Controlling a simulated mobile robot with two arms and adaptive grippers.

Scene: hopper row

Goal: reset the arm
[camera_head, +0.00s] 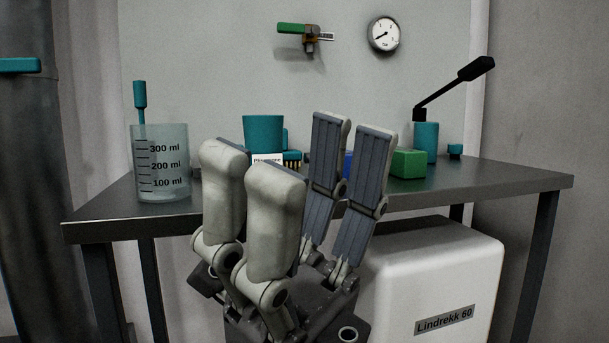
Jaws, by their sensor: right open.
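My right gripper (297,180) stands upright in the middle of the head view, in front of the table's front edge. Its pale fingers on the left and its grey-padded fingers on the right are spread apart. It is open, and I see nothing between the fingers. It hides part of the tabletop and some of the things behind it. My left gripper is not in view.
A dark metal table (105,212) holds a beaker (160,180) with a teal-handled tool, a teal cup (262,132), a green block (408,163) and a teal cylinder with a black lever (455,88). A white cabinet (440,270) marked "Lindrekk 60" stands below. A gauge (384,35) and a green-handled valve (308,36) are on the wall.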

